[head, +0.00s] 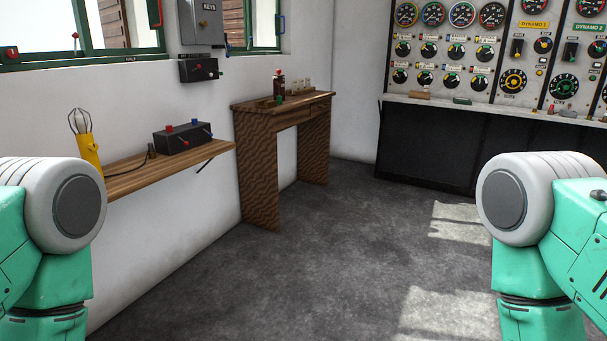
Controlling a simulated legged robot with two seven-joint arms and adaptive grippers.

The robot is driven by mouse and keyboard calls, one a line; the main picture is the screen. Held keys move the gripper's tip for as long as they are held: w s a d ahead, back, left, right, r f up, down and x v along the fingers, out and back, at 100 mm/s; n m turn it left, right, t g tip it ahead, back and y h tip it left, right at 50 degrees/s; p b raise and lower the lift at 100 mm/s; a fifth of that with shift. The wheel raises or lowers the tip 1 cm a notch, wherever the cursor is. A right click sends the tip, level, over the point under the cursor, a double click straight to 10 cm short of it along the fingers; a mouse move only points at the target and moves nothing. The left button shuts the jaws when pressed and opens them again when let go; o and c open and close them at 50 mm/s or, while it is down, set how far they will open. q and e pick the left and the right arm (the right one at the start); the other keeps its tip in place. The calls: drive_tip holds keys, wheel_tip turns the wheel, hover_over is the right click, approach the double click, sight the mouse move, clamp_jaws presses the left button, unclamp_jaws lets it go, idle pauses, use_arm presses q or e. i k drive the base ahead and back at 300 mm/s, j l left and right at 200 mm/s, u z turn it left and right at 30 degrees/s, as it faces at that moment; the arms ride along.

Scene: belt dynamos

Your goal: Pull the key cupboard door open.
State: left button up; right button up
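The key cupboard (202,22) is a grey metal box marked KEYS, mounted on the white wall at the top, left of centre. Its top is cut off by the picture's edge. Its door looks shut, with a small round brownish knob or lock on the front. My two arms show only as green and white links at the lower left and lower right. Both grippers are outside the view, and neither arm is near the cupboard.
Below the cupboard is a dark switch box (198,69). A wall shelf (170,168) holds a black box (183,138) and a yellow lamp (88,150). A wooden desk (258,160) stands beyond. A dynamo panel (455,75) fills the back right. The grey floor (320,250) is clear.

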sight(209, 21)
drive_tip(key=i+l+u, duration=0.15)
drive_tip(key=i, duration=0.4)
drive_tip(key=i+l+u, duration=0.1)
drive_tip(key=i, duration=0.45)
drive_tip(key=i+l+u, duration=0.15)
drive_tip(key=i, duration=0.35)
drive_tip(key=i+l+u, duration=0.1)
drive_tip(key=i+l, duration=0.2)
drive_tip(key=i, duration=0.25)
